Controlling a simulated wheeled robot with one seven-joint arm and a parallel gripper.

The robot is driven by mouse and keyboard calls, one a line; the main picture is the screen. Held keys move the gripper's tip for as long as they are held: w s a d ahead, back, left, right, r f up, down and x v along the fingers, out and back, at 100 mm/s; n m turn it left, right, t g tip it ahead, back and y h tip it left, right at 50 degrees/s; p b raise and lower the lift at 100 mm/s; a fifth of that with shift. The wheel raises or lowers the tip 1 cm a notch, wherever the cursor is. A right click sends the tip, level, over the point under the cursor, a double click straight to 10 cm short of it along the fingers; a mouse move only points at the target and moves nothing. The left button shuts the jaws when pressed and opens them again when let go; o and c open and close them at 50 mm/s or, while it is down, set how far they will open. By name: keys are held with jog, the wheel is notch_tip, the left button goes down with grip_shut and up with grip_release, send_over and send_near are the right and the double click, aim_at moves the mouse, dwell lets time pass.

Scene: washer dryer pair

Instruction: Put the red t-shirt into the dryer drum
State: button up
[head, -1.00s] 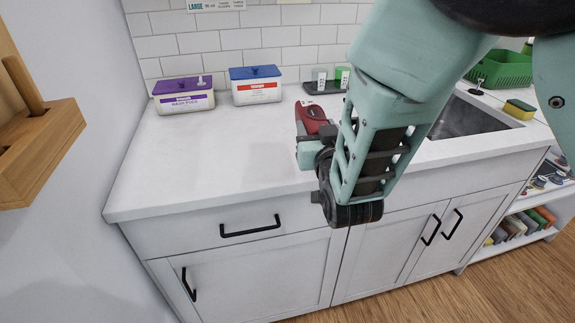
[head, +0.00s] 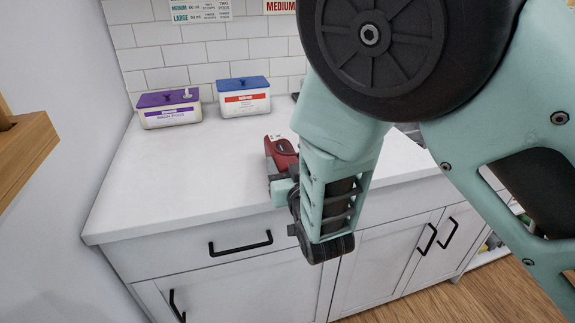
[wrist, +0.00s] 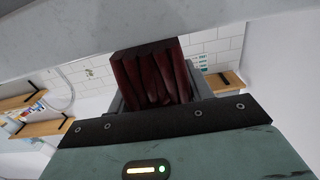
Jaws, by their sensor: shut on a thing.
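The red t-shirt (head: 281,152) is a dark red folded bundle held at the end of my gripper (head: 283,170), in front of the white counter in the head view. In the wrist view the t-shirt (wrist: 152,75) fills the space between the fingers of my gripper (wrist: 153,92), which is shut on it. My own arm hides part of the counter and most of the gripper in the head view. The dryer and its drum do not show in the head view, and I cannot make them out in the wrist view.
A white counter (head: 190,180) stands ahead with drawers and doors below. A purple-lidded tub (head: 168,108) and a blue-lidded tub (head: 244,97) stand at its back. A wooden shelf (head: 25,150) juts from the left wall. Wooden floor (head: 400,300) shows at lower right.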

jog(key=shift+f, duration=0.2)
jog(key=shift+f, duration=0.15)
jog(key=o, duration=1.1)
